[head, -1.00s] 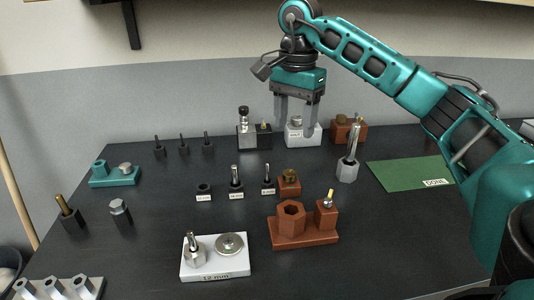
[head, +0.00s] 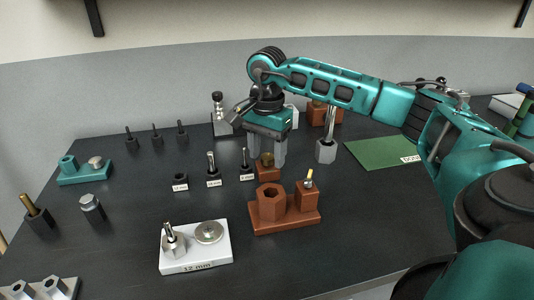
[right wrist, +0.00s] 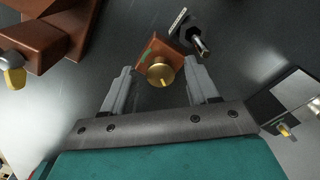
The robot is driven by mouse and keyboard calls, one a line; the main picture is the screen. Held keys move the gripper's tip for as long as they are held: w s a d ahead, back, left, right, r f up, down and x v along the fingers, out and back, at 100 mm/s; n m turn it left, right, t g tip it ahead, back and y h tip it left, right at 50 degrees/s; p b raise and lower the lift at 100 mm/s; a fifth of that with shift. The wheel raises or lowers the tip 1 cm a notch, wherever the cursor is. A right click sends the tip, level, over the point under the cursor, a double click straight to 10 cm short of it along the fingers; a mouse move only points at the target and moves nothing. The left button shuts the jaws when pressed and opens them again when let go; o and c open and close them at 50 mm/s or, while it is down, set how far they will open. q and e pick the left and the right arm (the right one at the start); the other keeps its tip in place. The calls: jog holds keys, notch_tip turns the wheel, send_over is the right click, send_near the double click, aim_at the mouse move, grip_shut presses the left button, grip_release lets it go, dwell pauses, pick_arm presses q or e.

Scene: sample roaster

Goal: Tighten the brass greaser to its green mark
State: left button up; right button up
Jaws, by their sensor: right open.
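The brass greaser is a round brass knob (right wrist: 160,74) with a dark line on its face, on a small red-brown block (right wrist: 150,55). In the right wrist view the fingers (right wrist: 158,72) stand apart from the knob, with gaps on both sides. My left gripper is out of view.
A red-brown fixture with a hexagonal socket (head: 271,203) and a brass-tipped post stands just in front. A labelled black holder (head: 246,170) is close on the left. A grey hexagonal post (head: 326,150) stands to the right, before a green mat (head: 380,153).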

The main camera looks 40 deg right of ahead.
jog(key=shift+f, duration=0.15)
jog(key=c, duration=1)
jog(key=shift+c, duration=0.2)
